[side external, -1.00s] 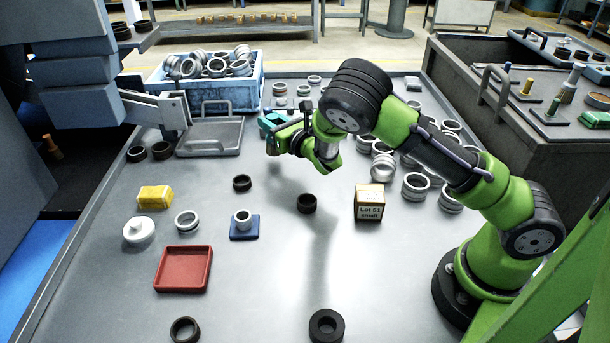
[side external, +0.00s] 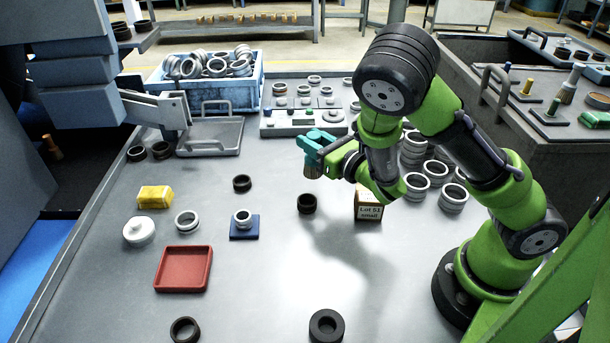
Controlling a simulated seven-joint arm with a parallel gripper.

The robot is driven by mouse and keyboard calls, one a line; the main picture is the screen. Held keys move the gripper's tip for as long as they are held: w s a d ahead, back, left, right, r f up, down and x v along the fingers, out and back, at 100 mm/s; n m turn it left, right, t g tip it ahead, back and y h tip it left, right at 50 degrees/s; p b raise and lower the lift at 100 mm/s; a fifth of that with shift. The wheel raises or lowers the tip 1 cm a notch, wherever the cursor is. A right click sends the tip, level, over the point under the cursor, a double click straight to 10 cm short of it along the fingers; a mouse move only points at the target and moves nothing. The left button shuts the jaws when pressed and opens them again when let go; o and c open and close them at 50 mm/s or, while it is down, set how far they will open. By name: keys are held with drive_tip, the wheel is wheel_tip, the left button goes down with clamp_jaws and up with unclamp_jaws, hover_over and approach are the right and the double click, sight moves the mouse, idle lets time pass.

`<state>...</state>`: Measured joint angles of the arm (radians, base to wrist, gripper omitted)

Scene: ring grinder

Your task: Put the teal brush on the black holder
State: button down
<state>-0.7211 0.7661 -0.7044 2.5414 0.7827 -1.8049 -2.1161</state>
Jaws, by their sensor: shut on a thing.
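The teal brush (side external: 313,143) is held in the air with its grey-brown bristles (side external: 312,169) pointing down. My gripper (side external: 326,153) is shut on its teal upper part; the fingertips are small and partly hidden. A small black round holder (side external: 306,204) stands on the table. In the picture it lies just below the bristles, with a visible gap between them. A thicker black ring-shaped piece (side external: 326,326) lies at the front edge of the view. I cannot tell for certain which black piece is the holder.
A box marked "Lot 51 small" (side external: 369,209) stands right of the small black holder, partly behind my arm. A blue block with a ring (side external: 244,229), a red tray (side external: 183,269) and a dark ring (side external: 242,183) lie left. Metal rings (side external: 415,186) stand right.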

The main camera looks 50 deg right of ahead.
drive_tip(key=s+a+r+n+g+y, duration=0.2)
drive_tip(key=s+a+n+g+y, duration=0.15)
drive_tip(key=a+n+y, duration=0.55)
drive_tip(key=s+a+r+n+g+y, duration=0.25)
drive_tip(key=a+n+g+y, duration=0.2)
drive_tip(key=a+y, duration=0.6)
drive_tip(key=s+a+r+n+g+h, duration=0.1)
drive_tip(key=s+a+n+g, duration=0.2)
drive_tip(key=s+n+g, duration=0.5)
drive_tip(key=s+a+r+n+g+h, duration=0.1)
drive_tip(key=s+a+n+g+h, duration=0.2)
drive_tip(key=s+g, duration=0.8)
drive_tip(key=shift+n+g+y, duration=0.35)
drive_tip(key=shift+n+g, duration=0.15)
drive_tip(key=shift+n, duration=0.05)
drive_tip(key=shift+s+d+f, duration=0.1)
drive_tip(key=shift+s+f, duration=0.1)
drive_tip(key=shift+f, duration=1.9)
drive_tip(key=shift+s+d+f, duration=0.1)
drive_tip(key=shift+s+f, duration=0.05)
drive_tip(key=shift+f, duration=1.95)
